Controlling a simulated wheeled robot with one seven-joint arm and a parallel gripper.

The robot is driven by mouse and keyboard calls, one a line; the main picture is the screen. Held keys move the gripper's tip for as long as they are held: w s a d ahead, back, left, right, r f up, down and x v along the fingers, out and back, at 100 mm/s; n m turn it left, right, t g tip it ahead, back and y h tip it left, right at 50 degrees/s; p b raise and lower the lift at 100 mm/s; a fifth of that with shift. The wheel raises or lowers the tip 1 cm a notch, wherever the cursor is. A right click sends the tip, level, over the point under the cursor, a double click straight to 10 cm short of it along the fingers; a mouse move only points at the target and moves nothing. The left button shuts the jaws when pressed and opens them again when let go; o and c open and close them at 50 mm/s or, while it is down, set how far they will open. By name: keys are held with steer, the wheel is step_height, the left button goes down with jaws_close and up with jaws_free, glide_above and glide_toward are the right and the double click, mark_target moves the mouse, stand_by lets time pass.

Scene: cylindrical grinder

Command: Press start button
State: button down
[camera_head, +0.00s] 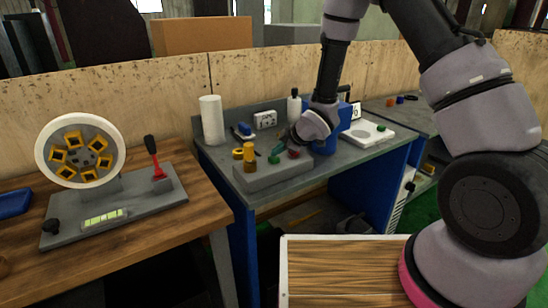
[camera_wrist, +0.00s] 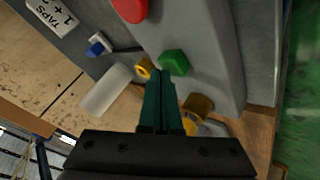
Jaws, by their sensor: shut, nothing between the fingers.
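A grey control box (camera_head: 272,176) sits on the grey bench top. It carries a green button (camera_head: 274,159), a red button (camera_head: 294,153) and a yellow-gold post (camera_head: 249,157) at its left end. In the wrist view the green hexagonal button (camera_wrist: 175,62) stands just beyond and to the right of my fingertips, with the red button (camera_wrist: 130,8) farther up. My gripper (camera_head: 280,149) is above the box near the green button. Its dark green fingers (camera_wrist: 160,84) are together and empty. Whether they touch the button cannot be told.
A white roll (camera_head: 212,120) and a small blue-topped item (camera_head: 244,130) stand behind the box. A white plate-like device (camera_head: 366,134) lies to the right.

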mark_target(277, 158)
steer(key=shift+f, duration=0.3)
stand_by(0.5)
steer(key=shift+r, duration=1)
steer(key=shift+r, duration=0.1)
steer(key=shift+r, duration=2.45)
